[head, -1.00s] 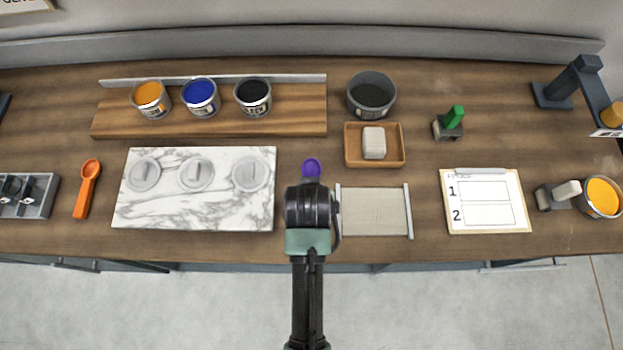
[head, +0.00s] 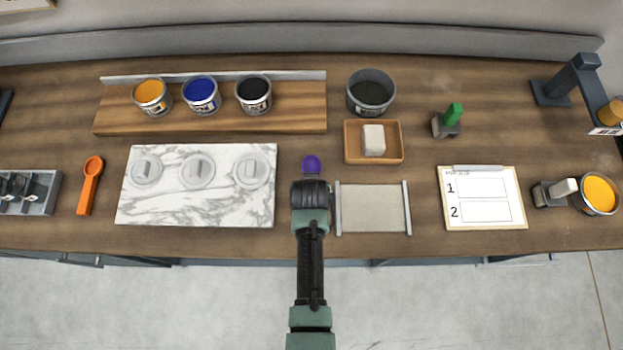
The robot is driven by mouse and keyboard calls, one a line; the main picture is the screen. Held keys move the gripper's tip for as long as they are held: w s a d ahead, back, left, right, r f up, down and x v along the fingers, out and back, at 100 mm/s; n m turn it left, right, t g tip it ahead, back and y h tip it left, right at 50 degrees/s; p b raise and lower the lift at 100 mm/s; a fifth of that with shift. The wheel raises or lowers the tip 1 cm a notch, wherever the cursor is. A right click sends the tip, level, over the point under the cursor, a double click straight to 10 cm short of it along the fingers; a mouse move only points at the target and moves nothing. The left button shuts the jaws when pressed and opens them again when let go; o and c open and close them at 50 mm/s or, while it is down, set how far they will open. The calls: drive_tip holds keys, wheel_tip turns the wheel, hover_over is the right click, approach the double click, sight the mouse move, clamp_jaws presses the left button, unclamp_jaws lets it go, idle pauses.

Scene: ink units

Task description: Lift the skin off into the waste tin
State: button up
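Three open ink tins stand on the wooden riser: orange (head: 151,97), blue (head: 201,95) and black (head: 253,94). No skin can be made out on their ink at this size. A wider dark grey tin (head: 371,93), seemingly the waste tin, stands right of the riser with a dark inside. My gripper points down at the bench between the marble slab and the pale mat; my own wrist hides its fingers. A purple rounded tool end (head: 311,164) shows just beyond my wrist. The rest of that tool is hidden, and I cannot tell whether it is held.
Three grey lids (head: 199,171) lie on the marble slab (head: 190,212). An orange scoop (head: 90,186) lies left of it. A wooden tray (head: 348,154) holds a pale block (head: 374,140). A clipboard (head: 484,220) and another orange tin (head: 599,194) are at right.

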drive_tip(key=shift+f, duration=0.4)
idle(0.3)
drive_tip(key=shift+c, duration=0.2)
clamp_jaws()
drive_tip(key=shift+w, duration=0.1)
